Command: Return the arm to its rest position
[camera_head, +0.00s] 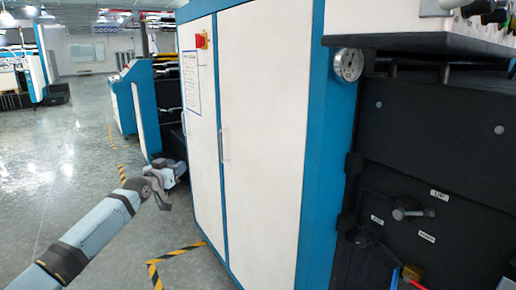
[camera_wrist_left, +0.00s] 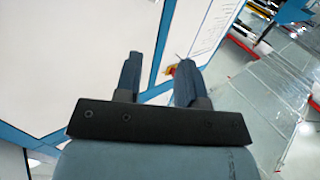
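My left arm (camera_head: 100,222) comes in from the lower left in the head view and reaches toward the cabinet. My left gripper (camera_head: 180,168) is at its end, in front of the white cabinet's left edge. In the left wrist view the two fingers of my left gripper (camera_wrist_left: 158,78) stand apart with nothing between them. The white cabinet panel and a blue edge show beyond the fingers. My right gripper is in neither view.
A tall white cabinet (camera_head: 265,120) with blue edges stands close in front. A dark machine side (camera_head: 440,150) with a gauge (camera_head: 348,64) and a lever (camera_head: 412,212) is at right. Yellow-black tape (camera_head: 180,250) marks the floor. Open grey floor (camera_head: 60,150) lies at left.

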